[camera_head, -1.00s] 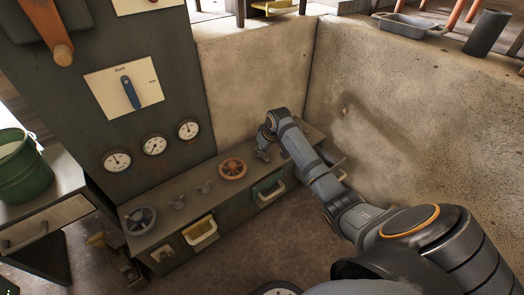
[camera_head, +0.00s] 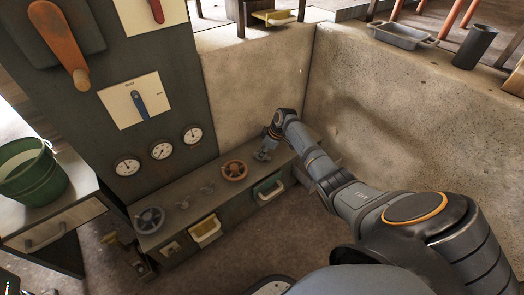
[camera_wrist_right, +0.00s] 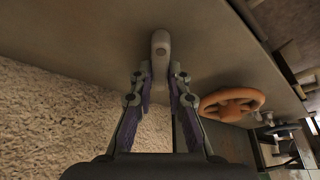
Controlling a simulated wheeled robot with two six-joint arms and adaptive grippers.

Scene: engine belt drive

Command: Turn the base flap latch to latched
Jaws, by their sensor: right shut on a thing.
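The latch, a small pale grey rounded lever (camera_wrist_right: 160,47) with a round pivot, sits on the flat top of the base in the right wrist view. Its length runs along the picture's vertical. My right gripper (camera_wrist_right: 160,77) is shut on its near end. In the head view my right gripper (camera_head: 263,153) reaches down to the right end of the base top (camera_head: 220,184), beyond the orange handwheel. There the gripper and arm hide the latch. I cannot read a latched mark. My left gripper is not in view.
The orange handwheel (camera_head: 235,170) stands just left of my right gripper. Small knobs (camera_head: 183,203) and a grey handwheel (camera_head: 149,220) lie farther left. A yellow bin (camera_head: 206,231) and a green bin (camera_head: 269,190) stick out of the base front. A concrete wall (camera_head: 410,130) rises on the right.

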